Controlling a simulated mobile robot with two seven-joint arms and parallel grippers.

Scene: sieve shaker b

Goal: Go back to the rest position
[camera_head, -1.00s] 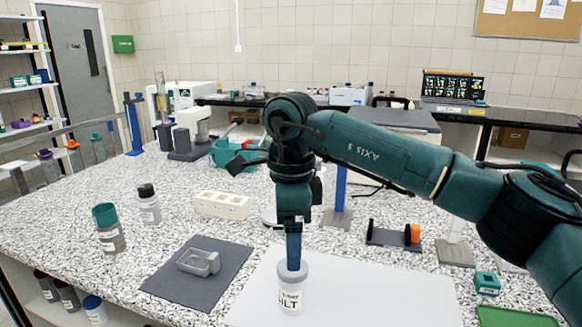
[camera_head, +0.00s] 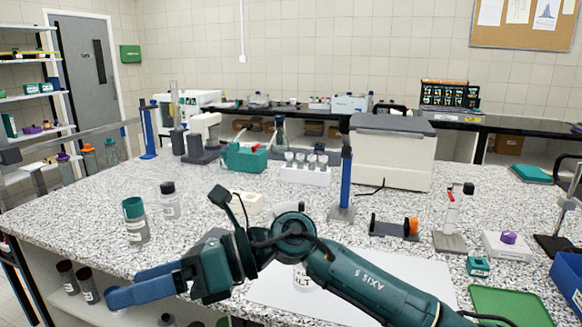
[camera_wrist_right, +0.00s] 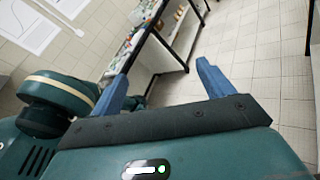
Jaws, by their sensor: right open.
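My right gripper (camera_head: 124,286) is at the lower left of the head view, past the front edge of the speckled bench (camera_head: 60,222). Its blue fingers point left. In the right wrist view the two fingers (camera_wrist_right: 162,80) stand wide apart with nothing between them, and tiled floor shows beyond. The white jar with the SILT label (camera_head: 303,283) stands on the white sheet (camera_head: 400,277), partly hidden behind my right arm. My left gripper is in neither view.
A green-capped jar (camera_head: 135,222) and a dark-capped jar (camera_head: 168,203) stand upright on the bench's left side. Dark-capped bottles (camera_head: 86,285) sit on a shelf below the bench edge. A blue post (camera_head: 346,185) and a green tray (camera_head: 510,306) are on the right.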

